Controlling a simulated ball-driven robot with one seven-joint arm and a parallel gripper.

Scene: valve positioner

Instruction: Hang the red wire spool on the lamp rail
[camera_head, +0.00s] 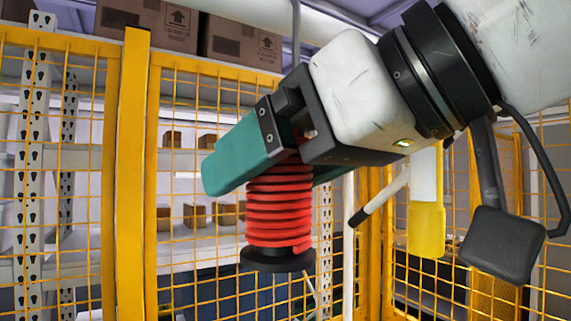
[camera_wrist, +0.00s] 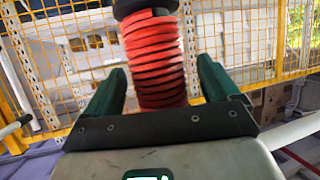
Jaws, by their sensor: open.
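The red wire spool (camera_head: 280,212) is upright, with ribbed red coils and a black flange at its lower end. Its upper end is hidden behind my gripper (camera_head: 262,178), so I cannot see what it hangs from. My gripper has green fingers and is open around the spool's upper part. In the wrist view the spool (camera_wrist: 155,62) stands between the fingertips of my gripper (camera_wrist: 162,72), with a gap on each side. A white rod with a black tip (camera_head: 380,197) slants at the right; I cannot tell if it belongs to the lamp rail.
A yellow mesh fence (camera_head: 135,180) stands behind the spool, with shelves and cardboard boxes (camera_head: 240,42) beyond it. A white pole (camera_head: 349,245) and a yellow-ended white tube (camera_head: 426,230) are close on the right. A white pipe (camera_head: 322,22) crosses above.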

